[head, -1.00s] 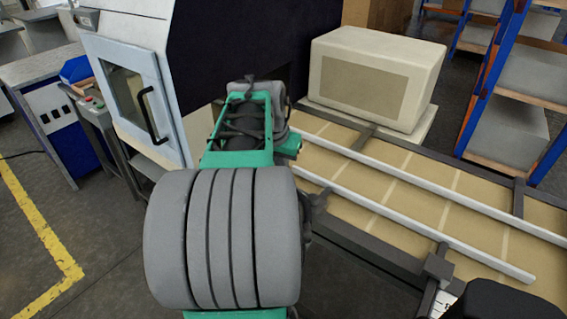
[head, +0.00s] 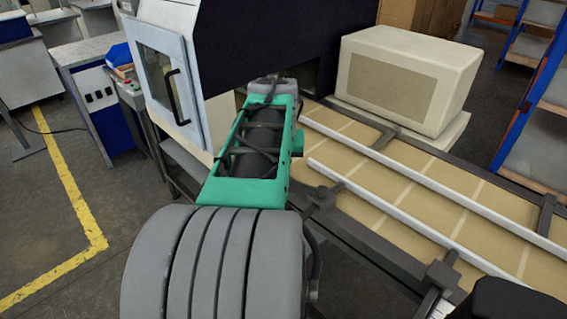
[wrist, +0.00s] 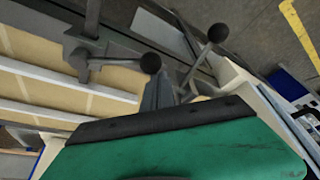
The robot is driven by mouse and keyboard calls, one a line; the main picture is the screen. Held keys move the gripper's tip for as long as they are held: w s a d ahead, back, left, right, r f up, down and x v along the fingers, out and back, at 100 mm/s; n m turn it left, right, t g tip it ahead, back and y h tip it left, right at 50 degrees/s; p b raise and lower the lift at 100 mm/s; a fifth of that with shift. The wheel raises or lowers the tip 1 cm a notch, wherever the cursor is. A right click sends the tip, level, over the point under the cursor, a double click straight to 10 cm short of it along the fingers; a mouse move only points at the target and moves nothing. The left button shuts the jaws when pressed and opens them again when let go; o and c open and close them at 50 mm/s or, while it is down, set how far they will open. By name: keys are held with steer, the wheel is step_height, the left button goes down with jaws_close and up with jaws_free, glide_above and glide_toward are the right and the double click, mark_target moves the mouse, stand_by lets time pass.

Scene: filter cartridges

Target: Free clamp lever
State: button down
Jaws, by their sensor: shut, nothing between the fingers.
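In the wrist view, a dark lever with a round black knob (wrist: 151,63) reaches across from a bracket beside the conveyor rail. A second dark lever with a round black knob (wrist: 218,33) stands to its right, over the machine's edge. I cannot tell which of them is the clamp lever. My gripper (wrist: 160,92) is shut and empty, its grey fingers just below the first knob in the picture; whether they touch is unclear. The fingertips are hidden behind my arm in the head view.
A machine with a white door (head: 165,85) stands at left. Open floor with a yellow line (head: 75,195) lies further left.

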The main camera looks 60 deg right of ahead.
steer(key=s+a+n+t+y+p, duration=0.1)
steer(key=s+a+n+t+y, duration=0.1)
steer(key=s+a+n, duration=0.2)
steer(key=shift+s+a+n+p, duration=0.2)
steer(key=shift+a+n+p, duration=0.15)
steer(key=shift+a+n, duration=1.55)
steer(key=w+d+r, duration=0.1)
steer(key=w, duration=0.3)
steer(key=d+p+v, duration=0.1)
steer(key=p+v, duration=0.2)
steer(key=v, duration=0.6)
steer(key=shift+s+a+r, duration=0.3)
steer(key=shift+s+r, duration=0.05)
